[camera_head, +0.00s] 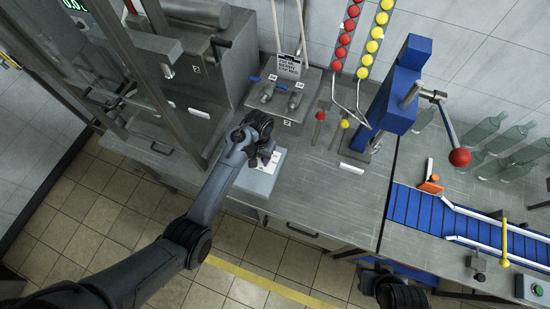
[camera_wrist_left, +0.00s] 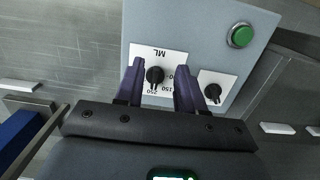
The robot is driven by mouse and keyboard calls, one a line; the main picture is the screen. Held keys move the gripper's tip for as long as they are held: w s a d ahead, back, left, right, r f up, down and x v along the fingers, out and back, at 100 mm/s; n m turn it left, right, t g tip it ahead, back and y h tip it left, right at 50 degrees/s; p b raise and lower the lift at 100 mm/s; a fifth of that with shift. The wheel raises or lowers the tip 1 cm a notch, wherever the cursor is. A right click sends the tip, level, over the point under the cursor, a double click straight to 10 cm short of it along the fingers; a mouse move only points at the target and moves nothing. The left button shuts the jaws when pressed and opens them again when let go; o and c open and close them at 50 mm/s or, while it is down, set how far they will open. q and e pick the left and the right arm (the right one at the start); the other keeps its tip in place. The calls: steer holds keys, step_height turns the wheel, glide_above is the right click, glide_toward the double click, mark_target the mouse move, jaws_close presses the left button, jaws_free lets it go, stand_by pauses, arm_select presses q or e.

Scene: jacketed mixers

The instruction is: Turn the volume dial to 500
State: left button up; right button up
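The volume dial (camera_wrist_left: 155,75) is a black knob on a white plate marked ML, with numbers such as 250 and 150 partly showing. It is on a light grey control box (camera_wrist_left: 190,25), which also shows in the head view (camera_head: 262,180) on the bench. My left gripper (camera_wrist_left: 158,85) is open, one dark finger on each side of the dial, with a visible gap to it. In the head view my left gripper (camera_head: 262,150) hangs over the box and hides the dial.
A second black knob (camera_wrist_left: 213,91) and a green button (camera_wrist_left: 240,36) are on the same box. A blue lever press (camera_head: 400,90) with a red ball handle stands to the right, beside a blue conveyor (camera_head: 440,215). Glass bottles (camera_head: 500,140) stand behind it.

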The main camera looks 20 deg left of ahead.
arm_select(q)
steer(key=w+r+t, duration=0.1)
steer(key=w+r, duration=0.3)
steer(key=w, duration=0.1)
steer(key=f, duration=0.7)
steer(key=f+b, duration=0.1)
steer(key=f, duration=0.2)
steer(key=shift+s+d+f, duration=0.1)
steer(key=shift+s+f, duration=0.1)
steer(key=shift+s, duration=0.05)
jaws_close()
